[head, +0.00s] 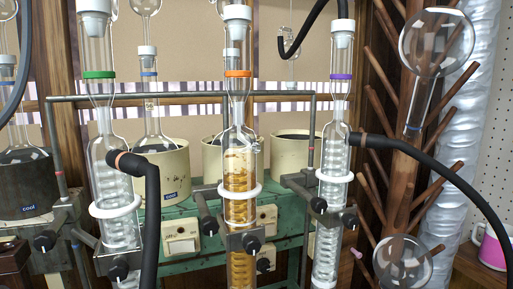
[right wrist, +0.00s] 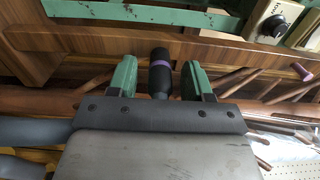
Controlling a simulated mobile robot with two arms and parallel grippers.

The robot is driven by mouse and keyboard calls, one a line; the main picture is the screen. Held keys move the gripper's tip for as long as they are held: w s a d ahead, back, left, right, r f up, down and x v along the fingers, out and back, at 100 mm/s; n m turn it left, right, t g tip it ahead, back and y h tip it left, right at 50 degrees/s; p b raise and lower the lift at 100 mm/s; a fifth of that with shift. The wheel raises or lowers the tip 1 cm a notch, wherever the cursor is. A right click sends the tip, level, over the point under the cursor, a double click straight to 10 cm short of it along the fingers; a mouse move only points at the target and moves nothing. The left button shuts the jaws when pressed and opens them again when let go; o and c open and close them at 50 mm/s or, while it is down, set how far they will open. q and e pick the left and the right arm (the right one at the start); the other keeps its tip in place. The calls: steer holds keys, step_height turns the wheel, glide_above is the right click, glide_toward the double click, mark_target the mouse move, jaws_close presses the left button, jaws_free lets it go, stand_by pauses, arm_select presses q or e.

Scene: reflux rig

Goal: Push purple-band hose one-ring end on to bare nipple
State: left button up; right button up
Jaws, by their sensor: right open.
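In the right wrist view a black hose end with one purple band (right wrist: 160,77) lies between the green fingers of my right gripper (right wrist: 160,80). The gripper is open, with a gap on each side of the hose. Neither gripper shows in the head view. There, the middle glass condenser (head: 240,165) has an orange band and amber contents. A small clear glass stub (head: 257,144) on its right side seems to carry no hose. The green-band condenser (head: 108,155) and purple-band condenser (head: 333,160) each have a black hose with a copper-coloured ring at the side.
A black hose (head: 308,28) hangs from above with a hooked end. Grey rods and clamps (head: 250,242) frame the condensers. A wooden peg rack (head: 388,120) holds glassware at the right. A pink mug (head: 490,246) stands at the far right. Wooden boards (right wrist: 60,50) lie beyond the right gripper.

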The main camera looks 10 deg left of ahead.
stand_by(1.1)
jaws_close()
steer(key=v, duration=0.6)
stand_by(1.1)
